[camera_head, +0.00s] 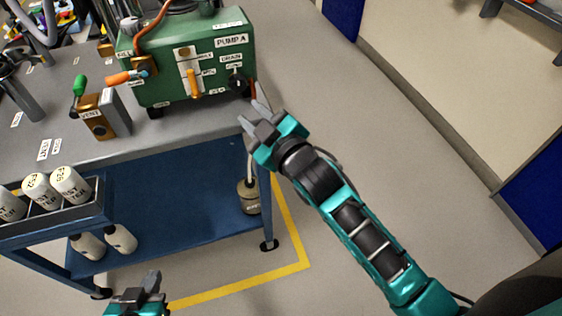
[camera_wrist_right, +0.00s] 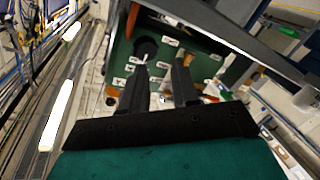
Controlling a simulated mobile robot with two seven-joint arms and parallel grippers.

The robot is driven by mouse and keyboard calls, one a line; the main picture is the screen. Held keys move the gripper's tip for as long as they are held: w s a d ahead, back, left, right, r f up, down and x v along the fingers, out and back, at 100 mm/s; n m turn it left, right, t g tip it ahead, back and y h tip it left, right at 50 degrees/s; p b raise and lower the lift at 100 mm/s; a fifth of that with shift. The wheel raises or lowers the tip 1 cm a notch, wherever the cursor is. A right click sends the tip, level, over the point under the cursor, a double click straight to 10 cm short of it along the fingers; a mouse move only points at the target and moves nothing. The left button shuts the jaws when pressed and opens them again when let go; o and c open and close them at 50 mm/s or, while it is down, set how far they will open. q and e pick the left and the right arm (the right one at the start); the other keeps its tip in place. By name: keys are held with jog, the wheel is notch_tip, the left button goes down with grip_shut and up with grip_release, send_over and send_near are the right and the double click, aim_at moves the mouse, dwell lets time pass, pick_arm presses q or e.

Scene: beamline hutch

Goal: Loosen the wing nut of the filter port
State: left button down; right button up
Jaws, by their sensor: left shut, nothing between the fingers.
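The green pump labelled PUMP A (camera_head: 215,62) stands on the grey bench top. A dark round fitting (camera_head: 238,84) sits at the lower right of its front, near the DRAIN label; it also shows in the right wrist view (camera_wrist_right: 146,47). I cannot make out a wing nut or a filter label clearly. My right gripper (camera_head: 256,113) is open and empty, just in front of that corner of the pump. In the right wrist view its fingers (camera_wrist_right: 163,63) are apart, pointing at the pump front. My left gripper (camera_head: 152,277) is shut and empty, low in the picture.
An orange handle (camera_head: 120,77) and a brown VENT block (camera_head: 100,114) are left of the pump. White bottles (camera_head: 70,184) stand in a rack at the left. A container (camera_head: 249,196) with a tube is on the blue lower shelf (camera_head: 180,190). The floor at right is clear.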

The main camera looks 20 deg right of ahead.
pick_arm(q)
jog(key=shift+s+r, duration=0.1)
jog(key=shift+r, duration=0.05)
pick_arm(e)
jog(key=s+d+f+m+g+h, duration=0.1)
jog(key=s+d+f+m+g, duration=0.1)
jog(key=s+f, duration=0.4)
notch_tip(320, 180, down, 3)
jog(key=shift+d+r+m, duration=0.15)
jog(key=shift+d+m, duration=0.35)
jog(key=shift+d, duration=0.05)
jog(key=shift+r, duration=0.1)
